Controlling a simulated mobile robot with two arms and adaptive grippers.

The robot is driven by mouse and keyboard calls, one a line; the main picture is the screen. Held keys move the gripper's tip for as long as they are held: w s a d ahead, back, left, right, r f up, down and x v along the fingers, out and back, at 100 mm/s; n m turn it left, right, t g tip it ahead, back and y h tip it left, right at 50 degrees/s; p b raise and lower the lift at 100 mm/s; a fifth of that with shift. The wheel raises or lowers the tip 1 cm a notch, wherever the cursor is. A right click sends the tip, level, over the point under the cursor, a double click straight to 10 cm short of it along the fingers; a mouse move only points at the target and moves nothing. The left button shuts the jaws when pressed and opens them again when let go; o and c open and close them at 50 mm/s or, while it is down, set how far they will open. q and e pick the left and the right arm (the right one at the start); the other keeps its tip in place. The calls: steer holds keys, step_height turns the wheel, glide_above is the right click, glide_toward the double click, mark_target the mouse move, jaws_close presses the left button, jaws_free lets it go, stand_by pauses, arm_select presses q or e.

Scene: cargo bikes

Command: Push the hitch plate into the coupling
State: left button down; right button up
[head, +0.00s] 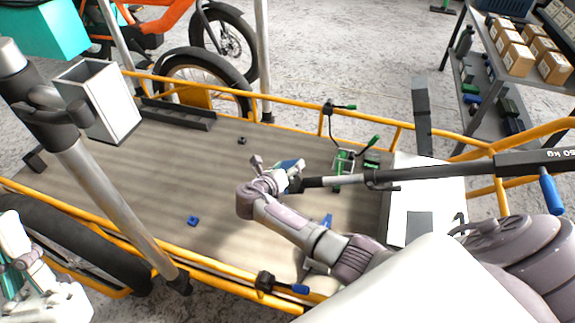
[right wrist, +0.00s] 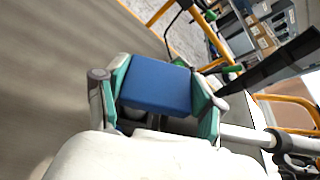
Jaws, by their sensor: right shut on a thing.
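My right gripper (head: 278,178) is over the middle of the cargo bed in the head view. It is shut on a blue block (right wrist: 157,86), which sits between its green-padded fingers in the right wrist view. A bar with a black end, grey tube (head: 345,180) and black sleeve reaches from beside this gripper to the right; its silver tube (right wrist: 243,135) also shows in the right wrist view. I cannot tell which part is the hitch plate or the coupling. My left gripper (head: 22,268) is at the lower left, its fingers partly cut off.
The wooden cargo bed (head: 160,165) has yellow rails (head: 390,127) around it. A small blue piece (head: 193,221) lies on it. A grey post (head: 110,195) and an open white box (head: 105,100) stand at left. Shelves with cartons (head: 517,60) are at top right.

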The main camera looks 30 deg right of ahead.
steer(key=shift+s+d+f, duration=0.2)
steer(key=shift+s+f, duration=0.05)
steer(key=shift+f, duration=0.35)
steer(key=o, duration=1.4)
steer(key=shift+c, duration=0.2)
steer(key=v, duration=1.2)
